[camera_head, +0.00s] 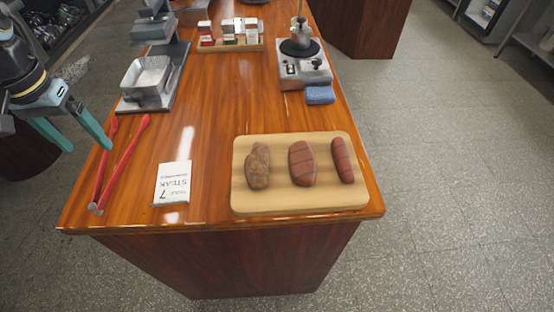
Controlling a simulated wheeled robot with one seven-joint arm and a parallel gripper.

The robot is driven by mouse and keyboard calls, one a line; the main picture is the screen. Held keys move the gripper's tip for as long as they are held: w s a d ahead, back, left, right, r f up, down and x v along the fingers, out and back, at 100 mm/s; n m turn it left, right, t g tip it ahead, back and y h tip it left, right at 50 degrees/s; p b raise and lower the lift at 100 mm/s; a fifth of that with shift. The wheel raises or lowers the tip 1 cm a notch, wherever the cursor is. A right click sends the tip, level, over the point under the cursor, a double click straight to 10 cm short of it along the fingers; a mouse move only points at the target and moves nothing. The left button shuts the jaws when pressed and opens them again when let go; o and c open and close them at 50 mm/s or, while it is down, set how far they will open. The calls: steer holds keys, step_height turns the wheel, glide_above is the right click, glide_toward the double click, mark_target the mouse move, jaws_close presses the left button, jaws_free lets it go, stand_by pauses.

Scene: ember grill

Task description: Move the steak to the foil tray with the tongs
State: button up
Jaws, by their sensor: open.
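A pair of red tongs (121,165) lies at the front left of the wooden counter, its two arms spread and its grey joined end towards the front edge. My gripper (87,147) has teal fingers, is open and appears empty, and hangs at the counter's left edge beside the tongs. On a wooden board (300,206) at the front right lie three pieces of meat. The middle one, flat, reddish brown with dark stripes, looks like the steak (302,168). A silvery foil tray (149,76) stands at the back left on a grey stand.
A lumpy brown piece (258,168) and a sausage-like piece (342,160) flank the steak. A card reading steak, 7 (172,183) lies between tongs and board. A burner (303,70) with a pot and a blue cloth (320,95) are at back right. The counter's middle is clear.

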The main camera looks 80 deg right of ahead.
steer(key=f+b, duration=0.2)
steer(key=f, duration=0.1)
steer(key=f+b, duration=0.2)
steer(key=f, duration=0.1)
steer(key=d+f+b, duration=0.1)
steer(key=f+b, duration=0.1)
steer(key=f, duration=0.1)
steer(key=shift+w+b, duration=0.1)
steer(key=shift+b, duration=0.2)
steer(key=shift+c, duration=0.4)
steer(key=c, duration=0.6)
step_height(320, 180, up, 12)
steer(key=p, duration=0.9)
steer(key=shift+p, duration=0.3)
